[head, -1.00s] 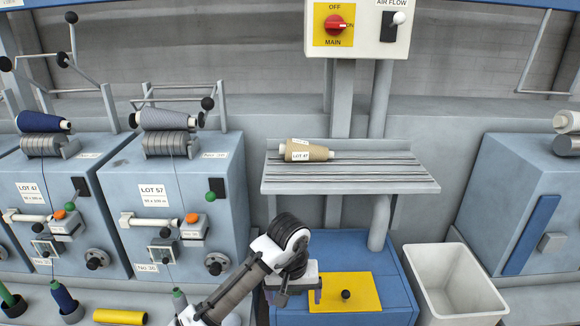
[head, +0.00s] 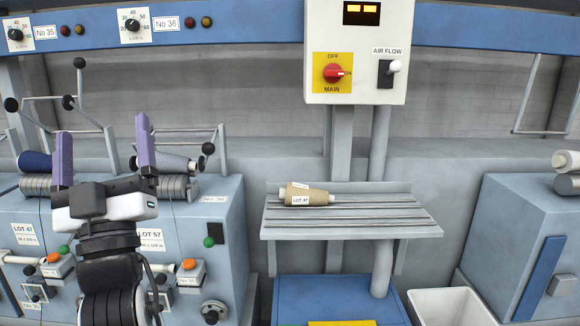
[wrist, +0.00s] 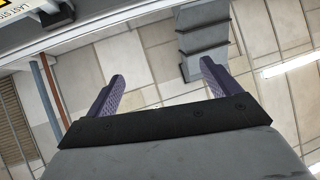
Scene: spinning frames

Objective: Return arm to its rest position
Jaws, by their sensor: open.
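My gripper (head: 105,160) is raised upright at the left of the head view, in front of the machine with the LOT 57 label. Its two purple fingers point up and stand wide apart with nothing between them. In the wrist view my gripper (wrist: 160,90) is also open and empty, with a tiled surface and a grey fixture beyond the fingers. My arm hides part of the machines behind it.
A tan yarn cone (head: 306,195) labelled LOT 47 lies on the slatted grey shelf (head: 350,232). A white bin (head: 450,305) stands at lower right. A switch box (head: 357,50) hangs above the shelf. Blue winding machines (head: 225,255) stand at left.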

